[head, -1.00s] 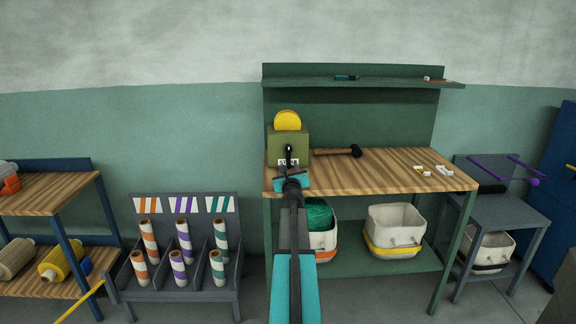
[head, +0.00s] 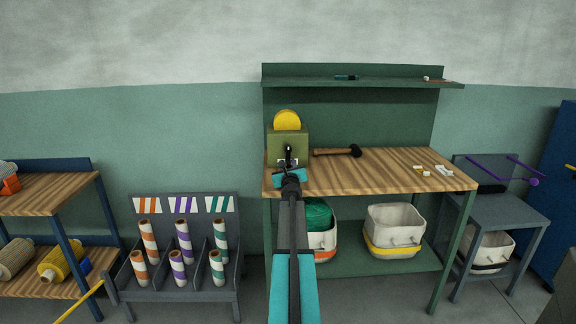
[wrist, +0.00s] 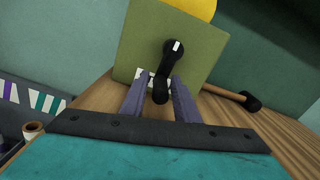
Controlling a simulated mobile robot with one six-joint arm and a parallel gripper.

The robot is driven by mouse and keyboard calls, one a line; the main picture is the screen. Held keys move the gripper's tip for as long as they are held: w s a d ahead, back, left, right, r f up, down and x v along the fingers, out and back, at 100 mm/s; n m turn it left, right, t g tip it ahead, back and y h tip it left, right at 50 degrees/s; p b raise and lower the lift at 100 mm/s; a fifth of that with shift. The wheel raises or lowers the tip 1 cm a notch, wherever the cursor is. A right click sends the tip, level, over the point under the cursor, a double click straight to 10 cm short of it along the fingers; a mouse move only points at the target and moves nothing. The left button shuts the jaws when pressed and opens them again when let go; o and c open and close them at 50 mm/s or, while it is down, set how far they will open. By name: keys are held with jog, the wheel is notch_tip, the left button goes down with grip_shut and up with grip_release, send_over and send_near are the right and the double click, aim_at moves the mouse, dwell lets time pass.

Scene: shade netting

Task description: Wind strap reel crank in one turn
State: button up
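The strap reel is an olive-green box (head: 288,145) with a yellow drum (head: 287,120) on top, standing at the left end of the wooden bench. In the wrist view its front plate (wrist: 205,45) carries a black crank (wrist: 172,65). The crank arm hangs down from its hub, leaning slightly left, to a black knob (wrist: 160,93). My gripper (wrist: 159,96) is open, with one grey finger on each side of the knob. Small gaps seem to show between fingers and knob. In the head view my gripper (head: 291,172) is in front of the box and hides its lower part.
A mallet (head: 338,152) lies on the wooden bench (head: 385,178) just right of the reel. Small white pieces (head: 432,170) lie at the bench's right. A green shelf (head: 390,83) runs above. A rack of striped rolls (head: 180,255) stands at lower left.

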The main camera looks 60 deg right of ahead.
grip_shut()
jog(key=shift+w+a, duration=0.1)
jog(key=shift+w, duration=0.15)
dwell(0.8)
jog(key=shift+r+m, duration=0.1)
jog(key=shift+m, duration=0.2)
